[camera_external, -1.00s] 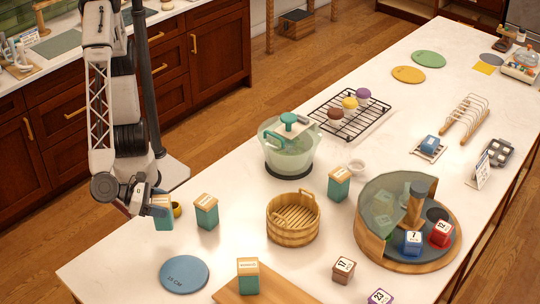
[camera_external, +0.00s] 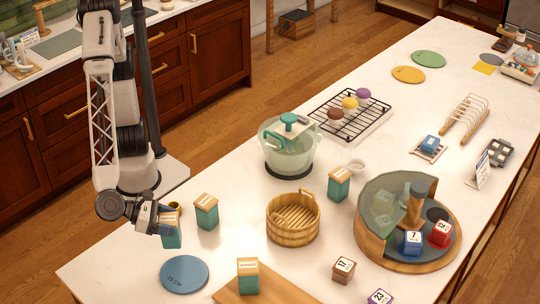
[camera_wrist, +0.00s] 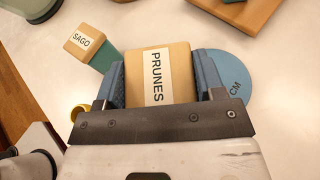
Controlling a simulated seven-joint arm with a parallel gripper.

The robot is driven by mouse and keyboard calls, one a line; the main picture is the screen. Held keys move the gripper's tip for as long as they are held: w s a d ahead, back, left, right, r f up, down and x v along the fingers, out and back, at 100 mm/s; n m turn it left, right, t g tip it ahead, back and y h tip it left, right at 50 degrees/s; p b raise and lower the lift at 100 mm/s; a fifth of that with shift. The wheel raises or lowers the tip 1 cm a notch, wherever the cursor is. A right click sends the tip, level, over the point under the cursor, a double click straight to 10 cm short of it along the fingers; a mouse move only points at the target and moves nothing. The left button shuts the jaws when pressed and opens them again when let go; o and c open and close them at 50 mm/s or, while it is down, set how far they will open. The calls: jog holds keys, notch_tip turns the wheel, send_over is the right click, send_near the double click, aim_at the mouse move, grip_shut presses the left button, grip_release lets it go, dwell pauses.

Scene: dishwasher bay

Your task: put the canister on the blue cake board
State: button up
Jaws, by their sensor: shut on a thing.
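My gripper (camera_external: 160,222) is shut on a teal canister with a wooden lid (camera_external: 172,236) at the left edge of the counter. In the wrist view the held canister (camera_wrist: 158,75) has a label reading PRUNES and sits between the two blue fingers. The blue cake board (camera_external: 184,274) is a flat round disc marked in CM, lying bare on the counter in front of the gripper. In the wrist view the board (camera_wrist: 236,75) shows partly, to the right of the canister and partly hidden by the right finger.
A similar canister labelled SAGO (camera_wrist: 85,45) stands close by, also in the external view (camera_external: 207,212). Another canister (camera_external: 248,276) stands on a wooden board (camera_external: 280,290). A small yellow cup (camera_wrist: 80,112) is beside the gripper. A wooden tub (camera_external: 293,220) stands further right.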

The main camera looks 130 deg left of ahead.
jog(key=w+d, duration=0.3)
jog(key=w, duration=0.4)
jog(key=shift+w+d+f, duration=0.25)
jog(key=shift+w+f, duration=0.15)
jog(key=shift+f, duration=1.8)
jog(key=o, duration=1.1)
jog(key=shift+f, duration=0.15)
jog(key=shift+c, duration=0.2)
jog(key=shift+r, duration=0.2)
jog(key=v, duration=1.2)
